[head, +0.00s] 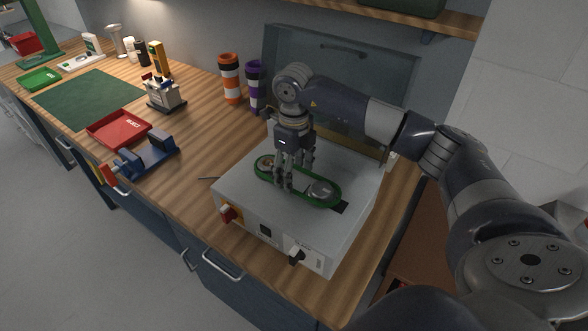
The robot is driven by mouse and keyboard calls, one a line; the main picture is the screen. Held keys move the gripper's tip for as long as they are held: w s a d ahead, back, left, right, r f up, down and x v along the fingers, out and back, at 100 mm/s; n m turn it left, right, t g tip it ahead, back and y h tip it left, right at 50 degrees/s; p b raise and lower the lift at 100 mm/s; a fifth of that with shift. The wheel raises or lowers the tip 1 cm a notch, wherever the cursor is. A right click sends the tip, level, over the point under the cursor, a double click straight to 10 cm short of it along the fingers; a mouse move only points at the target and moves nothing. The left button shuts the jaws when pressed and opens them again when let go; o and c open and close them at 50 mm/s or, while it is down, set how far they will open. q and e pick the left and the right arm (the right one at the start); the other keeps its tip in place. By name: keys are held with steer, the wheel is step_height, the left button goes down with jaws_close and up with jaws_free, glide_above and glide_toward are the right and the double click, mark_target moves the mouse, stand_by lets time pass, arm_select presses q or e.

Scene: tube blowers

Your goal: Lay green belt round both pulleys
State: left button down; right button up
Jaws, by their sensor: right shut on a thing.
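The green belt (310,203) is a long loop over the top of the grey machine box. In this view its outline runs round a large silver pulley (322,189) at the right and a smaller pulley (265,162) at the left. I cannot tell whether it sits down in the pulley grooves. My right gripper (284,187) points down over the middle of the loop, between the pulleys, and is shut on the belt. Its fingers and wrist hide part of the belt's far run. My left gripper is not in view.
The machine box (247,202) has a red switch (227,213) and a black knob (296,255) in front. A clear raised cover (345,75) stands behind. Orange (230,82) and purple (255,97) striped tubes, a blue fixture (148,158) and a red tray (118,129) are to the left.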

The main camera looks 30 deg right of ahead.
steer(key=shift+f, duration=0.3)
steer(key=o, duration=1.1)
steer(key=shift+o, duration=0.2)
step_height(320, 180, up, 12)
